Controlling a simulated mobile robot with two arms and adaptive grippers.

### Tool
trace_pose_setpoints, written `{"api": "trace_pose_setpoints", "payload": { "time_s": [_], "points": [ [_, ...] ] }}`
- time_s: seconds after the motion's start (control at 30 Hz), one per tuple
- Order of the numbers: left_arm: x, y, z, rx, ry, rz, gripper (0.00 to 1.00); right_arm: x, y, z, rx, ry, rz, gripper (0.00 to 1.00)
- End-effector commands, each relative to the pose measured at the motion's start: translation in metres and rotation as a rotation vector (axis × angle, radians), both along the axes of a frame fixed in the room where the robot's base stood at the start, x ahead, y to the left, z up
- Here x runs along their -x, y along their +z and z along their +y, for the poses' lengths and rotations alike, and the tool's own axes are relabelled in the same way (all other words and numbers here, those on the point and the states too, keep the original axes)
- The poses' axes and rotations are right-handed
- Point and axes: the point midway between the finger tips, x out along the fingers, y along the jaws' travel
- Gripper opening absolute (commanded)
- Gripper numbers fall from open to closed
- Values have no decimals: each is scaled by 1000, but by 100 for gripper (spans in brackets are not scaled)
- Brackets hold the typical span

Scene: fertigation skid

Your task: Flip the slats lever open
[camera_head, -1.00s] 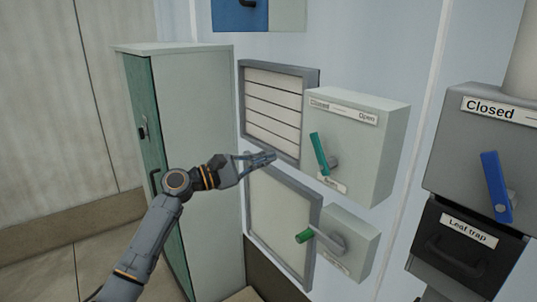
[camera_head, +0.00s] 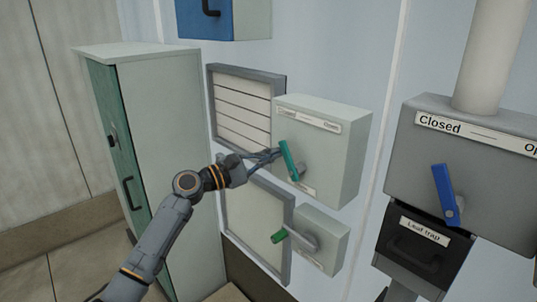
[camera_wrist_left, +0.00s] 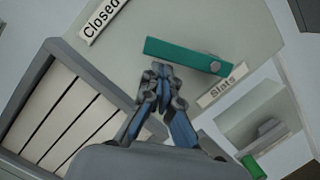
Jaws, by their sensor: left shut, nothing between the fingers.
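The slats lever (camera_head: 289,160) is a teal handle on the front of a pale grey-green box (camera_head: 345,165). It tilts up and left from its pivot, towards the Closed end of the label strip. In the left wrist view the teal lever (camera_wrist_left: 185,55) lies across the top middle, above a "Slats" label (camera_wrist_left: 222,86). My left gripper (camera_head: 276,153) is shut and empty, its fingertips right by the lever's left side. In the left wrist view the fingertips (camera_wrist_left: 160,70) are just below the lever; I cannot tell whether they touch. My right gripper is not in view.
A slatted vent (camera_head: 243,108) is left of the box, with a framed panel (camera_head: 255,222) below. A smaller box (camera_head: 322,240) has a green-ended lever (camera_head: 279,237). A grey unit with a blue lever (camera_head: 445,194) stands right. A tall cabinet (camera_head: 165,130) stands left.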

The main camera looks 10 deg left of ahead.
Motion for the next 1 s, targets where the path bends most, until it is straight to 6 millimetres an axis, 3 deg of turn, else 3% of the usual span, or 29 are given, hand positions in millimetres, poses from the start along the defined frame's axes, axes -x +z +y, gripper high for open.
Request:
{"api": "trace_pose_setpoints", "payload": {
  "time_s": [1.0],
  "points": [
    [5,11,-7,-157,-1,-106,0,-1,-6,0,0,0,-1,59]
  ]
}}
